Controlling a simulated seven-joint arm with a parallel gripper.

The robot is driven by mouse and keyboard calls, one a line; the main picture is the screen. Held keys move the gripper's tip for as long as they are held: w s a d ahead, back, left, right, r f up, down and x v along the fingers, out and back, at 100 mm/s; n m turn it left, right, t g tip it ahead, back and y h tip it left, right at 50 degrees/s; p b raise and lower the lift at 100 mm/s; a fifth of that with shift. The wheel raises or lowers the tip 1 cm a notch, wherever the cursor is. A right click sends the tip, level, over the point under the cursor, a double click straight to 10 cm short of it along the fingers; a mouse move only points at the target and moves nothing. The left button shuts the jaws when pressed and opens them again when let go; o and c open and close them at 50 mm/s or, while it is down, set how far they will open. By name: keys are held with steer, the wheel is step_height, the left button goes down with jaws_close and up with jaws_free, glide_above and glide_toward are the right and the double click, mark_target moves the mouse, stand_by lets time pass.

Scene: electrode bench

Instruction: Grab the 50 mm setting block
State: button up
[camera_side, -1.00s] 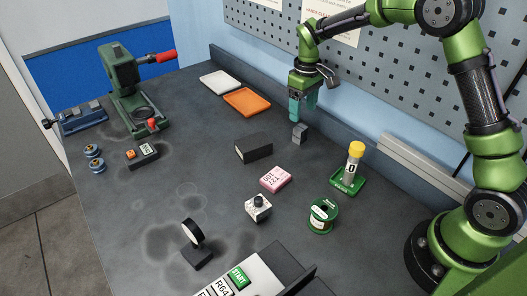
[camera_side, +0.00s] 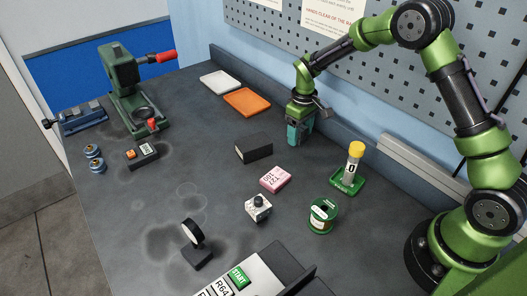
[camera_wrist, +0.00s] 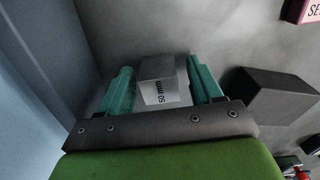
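The 50 mm setting block (camera_wrist: 158,78) is a small grey block with a white label reading "50 mm". In the wrist view it sits between the two teal fingers of my gripper (camera_wrist: 160,85). Gaps show on both sides of the block, so the fingers are apart and not visibly touching it. In the side view my gripper (camera_side: 299,136) is down at the bench near the back wall, and its fingers hide the block.
A black block (camera_side: 253,147) stands left of my gripper; it also shows in the wrist view (camera_wrist: 270,98). A pink box (camera_side: 275,179) and a yellow-capped tube (camera_side: 354,165) stand nearer. Orange (camera_side: 247,102) and white (camera_side: 220,83) trays lie behind. The back wall is close.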

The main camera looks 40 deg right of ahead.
jaws_close()
steer(key=shift+r, duration=0.1)
